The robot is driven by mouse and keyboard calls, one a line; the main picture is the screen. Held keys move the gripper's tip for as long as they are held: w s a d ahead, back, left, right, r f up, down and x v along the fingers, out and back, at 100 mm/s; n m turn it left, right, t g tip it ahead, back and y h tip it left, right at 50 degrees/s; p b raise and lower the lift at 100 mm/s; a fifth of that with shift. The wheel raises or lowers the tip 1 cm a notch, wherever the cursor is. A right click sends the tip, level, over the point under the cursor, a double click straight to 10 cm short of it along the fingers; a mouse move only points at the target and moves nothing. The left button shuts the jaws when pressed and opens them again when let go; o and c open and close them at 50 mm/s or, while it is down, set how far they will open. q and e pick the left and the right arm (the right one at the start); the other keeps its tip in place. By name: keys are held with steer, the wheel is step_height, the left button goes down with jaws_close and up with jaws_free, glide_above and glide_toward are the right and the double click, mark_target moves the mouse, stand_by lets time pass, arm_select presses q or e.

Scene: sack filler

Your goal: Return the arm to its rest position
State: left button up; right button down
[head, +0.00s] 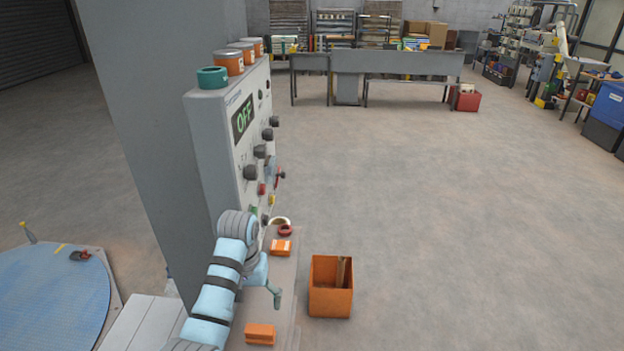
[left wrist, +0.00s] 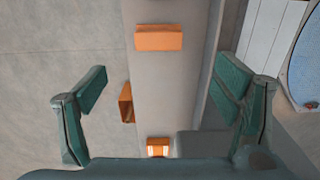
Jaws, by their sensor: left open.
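My left arm comes in from the lower left in the head view, blue with dark bands. Its gripper (head: 275,292) shows partly, hanging over the narrow shelf below the control panel. In the left wrist view the left gripper (left wrist: 160,105) has its two green fingers wide apart with nothing between them touching. Under it, in that view, lies the shelf with an orange block (left wrist: 159,37) and another orange item (left wrist: 157,147). My right gripper is in neither view.
The grey control panel (head: 232,150) reads OFF and has several knobs close to my left arm. An orange bin (head: 330,287) stands right of the shelf (head: 285,318). Orange boxes (head: 260,334) and a red ring (head: 285,230) lie on the shelf. Floor to the right is open.

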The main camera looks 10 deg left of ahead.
arm_select(q)
steer(key=shift+m+t+y, duration=0.3)
steer(key=shift+t+y, duration=0.1)
steer(key=shift+t, duration=0.4)
steer(key=s+f, duration=0.3)
steer(key=s, duration=0.1)
steer(key=s+a+f, duration=0.1)
steer(key=s+f, duration=0.2)
steer(key=s, duration=0.1)
steer(key=s+a+f, duration=0.1)
steer(key=s+f, duration=0.2)
steer(key=s, duration=0.1)
steer(key=shift+s+a+f, duration=0.25)
steer(key=shift+s, duration=0.05)
steer(key=s+r+m+t, duration=0.2)
steer(key=s+r, duration=0.1)
steer(key=s, duration=1.2)
step_height(320, 180, down, 21)
steer(key=a+g+b, duration=0.1)
steer(key=a+b, duration=0.1)
steer(key=b, duration=0.1)
steer(key=s+f+n+g+b, duration=0.1)
steer(key=s+f+b, duration=0.1)
steer(key=s+f, duration=1.3)
steer(key=shift+s+a+f+b, duration=0.3)
steer(key=shift+f+b, duration=0.1)
steer(key=shift+f, duration=0.55)
steer(key=shift+c, duration=0.4)
